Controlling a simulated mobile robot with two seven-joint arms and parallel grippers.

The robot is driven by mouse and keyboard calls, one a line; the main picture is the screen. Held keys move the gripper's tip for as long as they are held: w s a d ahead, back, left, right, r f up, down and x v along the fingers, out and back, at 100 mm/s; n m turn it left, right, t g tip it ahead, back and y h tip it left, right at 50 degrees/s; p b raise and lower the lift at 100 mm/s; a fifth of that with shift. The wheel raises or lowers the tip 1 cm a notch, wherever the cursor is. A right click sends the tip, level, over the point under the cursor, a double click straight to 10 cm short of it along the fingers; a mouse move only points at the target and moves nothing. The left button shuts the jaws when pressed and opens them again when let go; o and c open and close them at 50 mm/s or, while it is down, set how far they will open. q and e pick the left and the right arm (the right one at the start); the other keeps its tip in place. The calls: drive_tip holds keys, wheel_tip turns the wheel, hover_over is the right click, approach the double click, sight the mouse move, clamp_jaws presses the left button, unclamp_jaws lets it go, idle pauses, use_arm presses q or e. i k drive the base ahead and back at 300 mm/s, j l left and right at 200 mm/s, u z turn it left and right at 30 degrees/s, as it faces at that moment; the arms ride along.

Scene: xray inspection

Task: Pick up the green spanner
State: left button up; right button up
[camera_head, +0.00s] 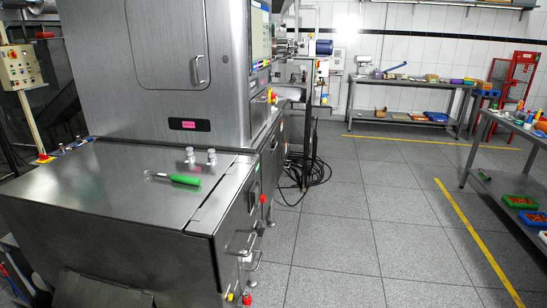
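A tool with a green handle and a thin metallic end, which looks like the green spanner (185,180), lies flat on the steel top (90,200) of the inspection machine's low front section. Its green part points right and its metal end points left. Nothing touches it. Neither of my grippers shows in the head view.
Two small metal cylinders (200,156) stand just behind the tool. The tall steel machine cabinet (165,90) rises behind them. Open tiled floor (370,220) lies to the right, with black cables (310,170) beside the machine. A workbench (410,82) stands at the back.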

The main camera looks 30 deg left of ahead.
sight(196, 181)
drive_tip(key=i+l+u, duration=0.1)
drive_tip(key=u, duration=0.35)
drive_tip(key=i+l+u, duration=0.15)
drive_tip(key=u, duration=0.25)
drive_tip(key=i+l+u, duration=0.2)
drive_tip(key=u, duration=0.25)
drive_tip(key=i+l+u, duration=0.1)
drive_tip(key=l+u, duration=0.15)
drive_tip(key=u, duration=0.2)
drive_tip(key=l+u, duration=0.25)
drive_tip(key=u, duration=0.2)
drive_tip(key=i+l+u, duration=0.1)
drive_tip(key=l+u, duration=0.65)
drive_tip(key=i+j, duration=0.05)
